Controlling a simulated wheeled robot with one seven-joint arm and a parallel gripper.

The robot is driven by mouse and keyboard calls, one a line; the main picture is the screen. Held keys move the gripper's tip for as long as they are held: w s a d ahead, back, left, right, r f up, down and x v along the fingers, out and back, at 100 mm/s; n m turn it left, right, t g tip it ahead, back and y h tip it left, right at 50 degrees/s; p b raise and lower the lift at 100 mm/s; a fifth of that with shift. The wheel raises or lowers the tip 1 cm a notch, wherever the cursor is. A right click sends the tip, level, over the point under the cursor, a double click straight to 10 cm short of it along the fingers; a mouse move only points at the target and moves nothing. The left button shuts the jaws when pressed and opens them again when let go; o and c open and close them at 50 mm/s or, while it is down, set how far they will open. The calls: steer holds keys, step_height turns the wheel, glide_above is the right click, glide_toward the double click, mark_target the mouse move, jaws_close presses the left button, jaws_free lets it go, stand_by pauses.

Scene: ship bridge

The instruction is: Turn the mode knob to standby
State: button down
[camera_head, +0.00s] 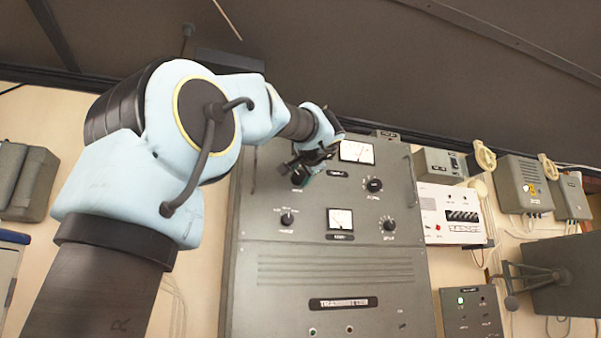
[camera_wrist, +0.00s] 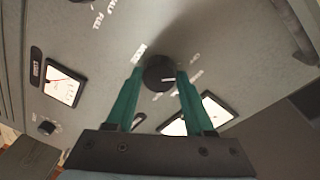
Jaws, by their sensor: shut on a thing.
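The black mode knob (camera_wrist: 158,73) sits on the grey panel in the wrist view, with a label that seems to read "MODE" beside it. A short white mark on the knob points to the right in that view. Small position labels lie to its right, too blurred to read surely. My gripper (camera_wrist: 160,76) is shut on the knob, with one teal finger on each side of it. In the head view my gripper (camera_head: 308,168) is at the upper left of the panel and hides the knob.
The tall grey transmitter cabinet (camera_head: 330,268) carries an upper meter (camera_head: 357,151), a lower meter (camera_head: 340,218) and other black knobs, such as one at right (camera_head: 374,185) and one at lower left (camera_head: 287,219). A handle stands along the cabinet's right edge. Wall boxes are farther right.

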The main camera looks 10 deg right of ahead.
steer(key=m+p, duration=0.2)
steer(key=m, duration=0.2)
steer(key=shift+d+m, duration=0.1)
steer(key=shift+m, duration=0.5)
steer(key=shift+c, duration=1.4)
jaws_free()
steer(key=s+b, duration=0.4)
steer(key=s, duration=0.6)
steer(key=shift+s+d+r, duration=0.2)
steer(key=shift+s+r, duration=0.2)
